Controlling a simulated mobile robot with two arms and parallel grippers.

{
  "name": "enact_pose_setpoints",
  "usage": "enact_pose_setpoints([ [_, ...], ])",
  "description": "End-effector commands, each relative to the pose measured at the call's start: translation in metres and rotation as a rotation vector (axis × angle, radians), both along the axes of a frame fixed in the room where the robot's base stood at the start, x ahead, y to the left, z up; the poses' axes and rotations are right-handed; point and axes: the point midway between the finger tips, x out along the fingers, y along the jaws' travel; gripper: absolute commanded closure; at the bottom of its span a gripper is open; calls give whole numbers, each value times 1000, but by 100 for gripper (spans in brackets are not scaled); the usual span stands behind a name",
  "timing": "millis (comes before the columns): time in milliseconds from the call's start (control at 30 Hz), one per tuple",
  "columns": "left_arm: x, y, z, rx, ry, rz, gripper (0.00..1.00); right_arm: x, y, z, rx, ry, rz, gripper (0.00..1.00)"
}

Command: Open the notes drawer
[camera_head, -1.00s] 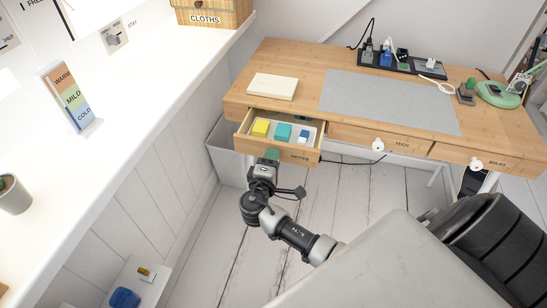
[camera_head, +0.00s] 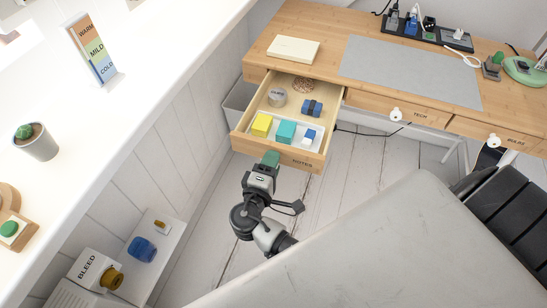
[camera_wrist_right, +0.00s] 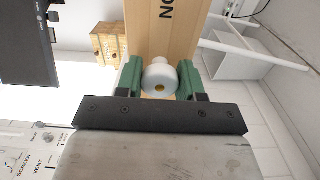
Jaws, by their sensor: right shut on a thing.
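The notes drawer (camera_head: 287,150) is pulled well out from the left end of the wooden desk. It holds a yellow block (camera_head: 262,124), a teal block (camera_head: 286,131), a small blue-and-white block (camera_head: 309,136), a dark blue item (camera_head: 312,107), a round labelled tin (camera_head: 277,97) and a coiled brown item (camera_head: 303,85). My right gripper (camera_head: 269,160) is at the drawer front. In the right wrist view its green fingers (camera_wrist_right: 160,78) are shut around the round white knob (camera_wrist_right: 158,75). My left gripper is not in view.
The tech drawer (camera_head: 396,108) and another drawer (camera_head: 495,137) to its right are shut. A grey bin (camera_head: 238,97) stands behind the open drawer's left side. A white ledge (camera_head: 170,60) runs along the left. Floor in front is clear.

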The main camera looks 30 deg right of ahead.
Motion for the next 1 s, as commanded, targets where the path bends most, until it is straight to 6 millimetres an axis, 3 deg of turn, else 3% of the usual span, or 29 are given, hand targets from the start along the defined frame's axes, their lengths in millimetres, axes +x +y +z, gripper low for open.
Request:
enact_pose_setpoints([
  [233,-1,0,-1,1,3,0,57,0,0,0,1,1,0,100],
  [267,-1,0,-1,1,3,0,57,0,0,0,1,1,1,61],
  [433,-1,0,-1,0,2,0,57,0,0,0,1,0,0,37],
  [767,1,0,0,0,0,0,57,-2,3,-1,2,1,1,37],
  [1000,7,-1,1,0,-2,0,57,-28,33,-2,4,2,2,37],
])
